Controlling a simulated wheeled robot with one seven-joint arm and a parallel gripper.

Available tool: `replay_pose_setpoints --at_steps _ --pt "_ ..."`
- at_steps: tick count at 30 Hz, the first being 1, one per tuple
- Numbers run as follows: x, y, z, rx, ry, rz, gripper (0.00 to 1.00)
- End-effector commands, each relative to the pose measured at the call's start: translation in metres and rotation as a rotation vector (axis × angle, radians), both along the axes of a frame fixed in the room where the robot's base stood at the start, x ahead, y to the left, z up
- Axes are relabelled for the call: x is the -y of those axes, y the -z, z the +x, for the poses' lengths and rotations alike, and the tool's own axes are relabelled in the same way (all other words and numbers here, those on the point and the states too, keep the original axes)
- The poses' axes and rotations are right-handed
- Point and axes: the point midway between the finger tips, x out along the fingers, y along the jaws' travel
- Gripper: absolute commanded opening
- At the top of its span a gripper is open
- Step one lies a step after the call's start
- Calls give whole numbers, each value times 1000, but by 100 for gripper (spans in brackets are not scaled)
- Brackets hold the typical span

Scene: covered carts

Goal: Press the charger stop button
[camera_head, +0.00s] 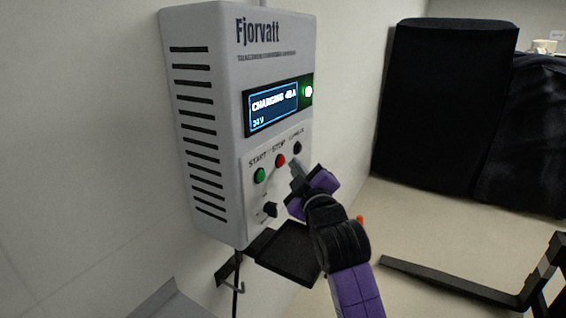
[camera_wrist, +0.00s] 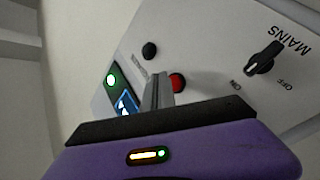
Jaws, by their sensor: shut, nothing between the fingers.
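The grey Fjorvatt charger (camera_head: 200,30) hangs on the wall in the head view. Its red stop button (camera_head: 280,160) sits between the green start button (camera_head: 260,175) and a black button (camera_head: 297,148). My gripper (camera_head: 294,163) is shut and empty, with its tip just right of the red button. In the wrist view the shut fingertips (camera_wrist: 158,78) are beside the red button (camera_wrist: 177,82), partly overlapping its edge. I cannot tell whether they touch the panel. The display (camera_head: 272,106) reads "CHARGING" and a green lamp (camera_head: 308,91) is lit.
A black mains knob (camera_wrist: 264,58) is on the panel in the wrist view; a dark shelf (camera_head: 288,252) juts out below the charger. Black covered carts (camera_head: 445,100) stand at the back right. A black fork-like frame (camera_head: 455,285) lies at the lower right.

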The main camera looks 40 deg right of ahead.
Motion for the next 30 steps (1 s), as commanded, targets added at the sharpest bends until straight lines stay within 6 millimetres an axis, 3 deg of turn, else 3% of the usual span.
replay_pose_setpoints --at_steps 30 --pt "-4 0 11 0 0 0 0"
